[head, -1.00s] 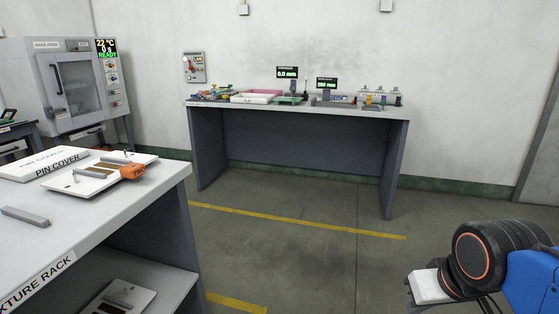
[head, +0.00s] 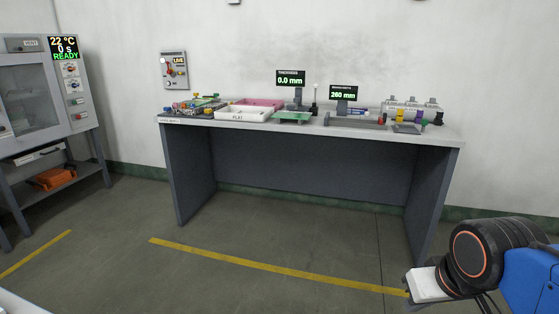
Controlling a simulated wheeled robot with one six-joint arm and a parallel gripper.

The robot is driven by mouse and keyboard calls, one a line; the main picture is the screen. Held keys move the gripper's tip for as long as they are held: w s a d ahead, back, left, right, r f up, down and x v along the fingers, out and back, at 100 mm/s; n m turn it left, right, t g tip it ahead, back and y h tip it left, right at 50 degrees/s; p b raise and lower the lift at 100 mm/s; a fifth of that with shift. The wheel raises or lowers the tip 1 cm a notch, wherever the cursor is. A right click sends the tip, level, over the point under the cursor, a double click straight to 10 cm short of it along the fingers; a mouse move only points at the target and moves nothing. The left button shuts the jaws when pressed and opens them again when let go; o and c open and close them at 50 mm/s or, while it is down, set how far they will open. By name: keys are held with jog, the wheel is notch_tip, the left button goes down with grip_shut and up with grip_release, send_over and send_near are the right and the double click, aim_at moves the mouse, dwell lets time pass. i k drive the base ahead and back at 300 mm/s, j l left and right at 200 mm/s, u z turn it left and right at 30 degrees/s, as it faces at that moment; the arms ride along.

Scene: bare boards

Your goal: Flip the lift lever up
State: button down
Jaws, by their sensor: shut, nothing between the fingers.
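I cannot make out a part that is clearly the lift lever. A grey wall panel (head: 174,70) with a "LIVE" sign, a small red part and a pale knob or handle hangs above the bench's left end; its details are too small to tell. The grey bench (head: 310,175) carries several small devices, including a display reading 0.0 mm (head: 290,78) and one reading 260 mm (head: 343,92). Part of my arm, blue and black, shows at the lower right. My gripper's fingers are not in view.
A grey oven-like cabinet (head: 40,100) stands at the left, its display reading READY. An orange item (head: 53,178) lies on its lower shelf. White and pink trays (head: 242,113) sit on the bench. The floor before the bench is clear, with yellow lines (head: 270,265).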

aim_at(316, 86)
jog(key=i, duration=2.1)
jog(key=z, duration=0.5)
